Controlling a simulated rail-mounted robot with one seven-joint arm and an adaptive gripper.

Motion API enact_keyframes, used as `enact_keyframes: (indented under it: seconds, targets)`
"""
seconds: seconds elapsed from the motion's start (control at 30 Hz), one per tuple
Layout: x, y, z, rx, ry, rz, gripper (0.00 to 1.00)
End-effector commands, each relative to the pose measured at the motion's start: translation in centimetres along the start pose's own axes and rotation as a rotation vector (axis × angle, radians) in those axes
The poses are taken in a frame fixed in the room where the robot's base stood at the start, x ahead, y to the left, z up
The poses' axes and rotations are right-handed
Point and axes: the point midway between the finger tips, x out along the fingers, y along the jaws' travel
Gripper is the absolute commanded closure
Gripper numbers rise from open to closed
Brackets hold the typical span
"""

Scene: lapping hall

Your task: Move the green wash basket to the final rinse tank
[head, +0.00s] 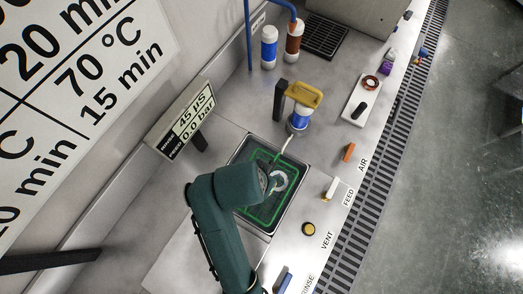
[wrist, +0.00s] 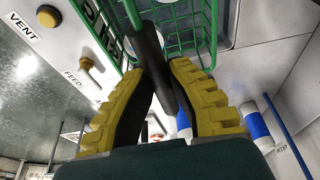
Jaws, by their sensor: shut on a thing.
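The green wash basket (head: 262,221) is a wire frame seen within the outline of a steel-rimmed tank (head: 237,229) in the head view; I cannot tell how deep it sits. It also shows at the top of the wrist view (wrist: 183,50). My gripper (wrist: 158,62) has yellow-and-black fingers closed on a dark bar at the basket, apparently its handle. In the head view my arm hides the gripper and part of the basket. No label visible in these frames identifies this tank as the final rinse tank.
A display (head: 184,119) reading 45 µS and 0.0 bar stands behind the tank. A blue-and-white canister with a yellow top (head: 303,97) stands beyond it. FEED (head: 331,189) and VENT (head: 309,229) controls line the front edge. A dark grate (head: 325,37) lies farther along.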

Motion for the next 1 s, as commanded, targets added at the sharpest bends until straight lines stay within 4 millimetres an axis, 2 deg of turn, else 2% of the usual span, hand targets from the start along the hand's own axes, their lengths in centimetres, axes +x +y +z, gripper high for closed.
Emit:
enact_keyframes:
  seconds: [0.1, 0.5, 0.6, 0.77, 1.0]
  targets:
    - [3.3, 0.0, 1.0, -0.001, 0.002, 0.0, 1.0]
    - [13.7, -0.1, 4.2, -0.001, 0.003, -0.001, 1.0]
    - [15.5, -0.1, 4.6, 0.0, 0.005, -0.003, 1.0]
    - [16.8, -0.1, 5.0, 0.001, 0.006, -0.004, 1.0]
    - [20.3, -0.1, 6.1, 0.0, 0.005, -0.003, 1.0]
